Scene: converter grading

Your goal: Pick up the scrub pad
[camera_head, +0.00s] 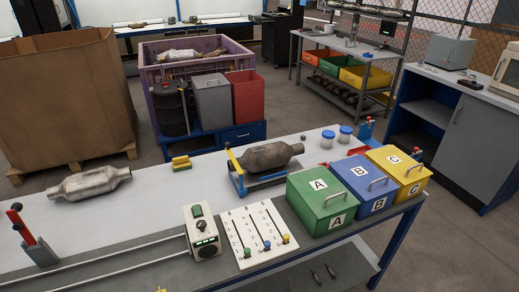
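No thing in view is plainly a scrub pad. A small yellow block (181,162) lies on the back part of the white workbench (130,215), left of the dark converter; it may be the pad, but it is too small to be sure. A tiny dark piece (303,138) lies near the back edge, behind the dark converter.
A pale converter (90,184) lies at left, a dark converter (270,156) on a blue stand. A control box (203,232), slider board (259,235) and green (308,190), blue (355,175) and yellow (405,160) lidded bins line the front.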

